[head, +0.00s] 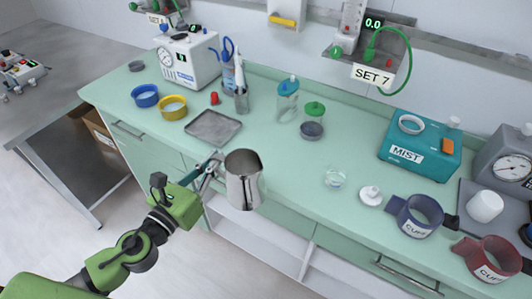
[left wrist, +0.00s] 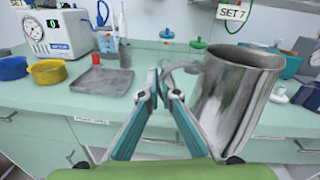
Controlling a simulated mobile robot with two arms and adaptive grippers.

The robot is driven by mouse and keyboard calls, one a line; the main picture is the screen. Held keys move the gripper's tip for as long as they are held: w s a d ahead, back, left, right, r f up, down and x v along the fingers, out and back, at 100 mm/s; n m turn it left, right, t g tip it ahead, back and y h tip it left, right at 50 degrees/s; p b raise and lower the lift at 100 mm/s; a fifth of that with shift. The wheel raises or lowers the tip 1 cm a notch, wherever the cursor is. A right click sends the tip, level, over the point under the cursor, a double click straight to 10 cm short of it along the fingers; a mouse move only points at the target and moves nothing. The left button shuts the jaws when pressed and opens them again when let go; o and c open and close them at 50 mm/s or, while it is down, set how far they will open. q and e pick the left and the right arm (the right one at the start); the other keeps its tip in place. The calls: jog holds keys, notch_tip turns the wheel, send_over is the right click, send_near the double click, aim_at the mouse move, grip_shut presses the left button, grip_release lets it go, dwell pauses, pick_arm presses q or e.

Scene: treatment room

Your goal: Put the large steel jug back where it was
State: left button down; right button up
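The large steel jug (head: 244,183) is upright and appears to be held in the air at the counter's front edge. It fills the right of the left wrist view (left wrist: 235,100). My left gripper (head: 212,165) is on the jug's left side; in the left wrist view its fingertips (left wrist: 160,85) close together on the jug's handle. Part of the handle is hidden behind the fingers. My right gripper is in neither view.
On the green counter (head: 265,150), a grey tray (head: 213,126) lies just behind the jug. Blue (head: 145,95) and yellow (head: 172,107) bowls stand left. The counter between tray and dish is clear.

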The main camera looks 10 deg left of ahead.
pick_arm(q)
jog(key=w+a+r+h, duration=0.1)
jog(key=w+a+r, duration=0.65)
jog(key=w, duration=0.25)
jog(key=shift+m, duration=0.3)
jog(key=w+d+f, duration=0.2)
jog(key=w+f, duration=0.1)
jog(key=f, duration=0.1)
jog(key=w+d+f, duration=0.3)
jog(key=w+f, duration=0.1)
jog(key=w+d+f+p, duration=0.1)
jog(key=w+d+f, duration=0.1)
jog(key=w+f, duration=0.2)
jog(key=shift+d+f, duration=0.15)
jog(key=shift+d, duration=0.25)
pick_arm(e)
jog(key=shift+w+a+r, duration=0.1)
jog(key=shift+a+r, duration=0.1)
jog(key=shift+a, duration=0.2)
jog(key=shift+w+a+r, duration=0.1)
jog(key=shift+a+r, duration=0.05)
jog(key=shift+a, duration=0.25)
